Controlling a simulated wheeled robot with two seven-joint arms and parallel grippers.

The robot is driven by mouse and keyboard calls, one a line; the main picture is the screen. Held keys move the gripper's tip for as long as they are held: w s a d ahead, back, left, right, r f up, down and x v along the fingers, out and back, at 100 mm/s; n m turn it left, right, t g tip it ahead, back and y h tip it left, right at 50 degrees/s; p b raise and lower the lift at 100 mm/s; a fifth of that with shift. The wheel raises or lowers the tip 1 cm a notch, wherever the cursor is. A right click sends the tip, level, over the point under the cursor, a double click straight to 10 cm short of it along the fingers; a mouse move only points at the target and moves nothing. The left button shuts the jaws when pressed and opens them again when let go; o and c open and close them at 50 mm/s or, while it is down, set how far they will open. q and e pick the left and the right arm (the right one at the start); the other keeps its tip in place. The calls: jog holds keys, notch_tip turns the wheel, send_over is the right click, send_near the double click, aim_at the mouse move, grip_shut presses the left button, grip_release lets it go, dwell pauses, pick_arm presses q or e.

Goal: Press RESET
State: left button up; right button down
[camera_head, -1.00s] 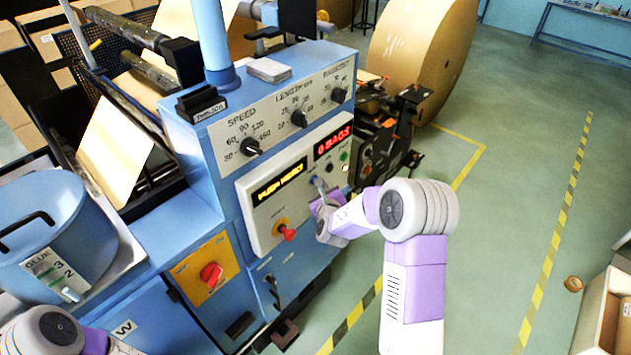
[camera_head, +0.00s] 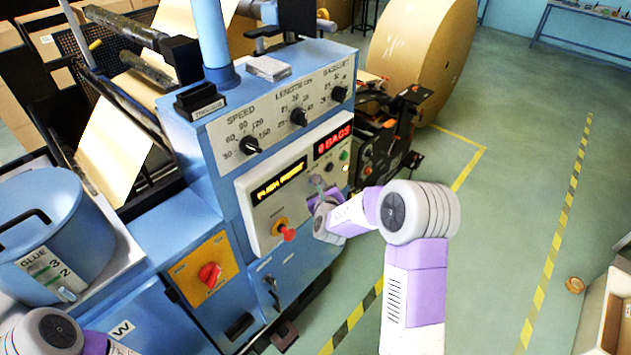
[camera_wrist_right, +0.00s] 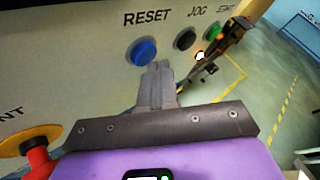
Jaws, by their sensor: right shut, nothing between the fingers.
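The blue RESET button (camera_wrist_right: 141,51) shows in the right wrist view under its printed label on the pale panel. My right gripper (camera_wrist_right: 157,66) is shut and empty, its grey fingertips just below and to the right of the button. Whether they touch it cannot be told. In the head view the right gripper (camera_head: 318,183) is at the machine's control panel (camera_head: 257,215), and I cannot make out the button there. The amber display (camera_head: 279,179) seems to read PUSH RESET; the red one (camera_head: 332,141) reads 0 BAGS. My left gripper is out of view.
A dark JOG button (camera_wrist_right: 185,38) and a green START button (camera_wrist_right: 214,30) sit right of RESET. A red mushroom knob (camera_head: 288,234) on a yellow base sticks out lower left. A large kraft roll (camera_head: 418,55) stands behind; floor to the right is mostly clear.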

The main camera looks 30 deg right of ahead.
jog(key=shift+w+a+b, duration=0.2)
jog(key=shift+w+b, duration=0.2)
dwell(0.5)
dwell(0.3)
jog(key=shift+s+d+b, duration=0.3)
jog(key=shift+s+b, duration=0.45)
jog(key=shift+b, duration=0.05)
jog(key=s+b, duration=0.1)
jog(key=s+d+b, duration=0.1)
jog(key=s, duration=0.1)
jog(key=s+d+b, duration=0.1)
jog(key=shift+s+b, duration=0.3)
jog(key=shift+s, duration=0.05)
dwell(0.4)
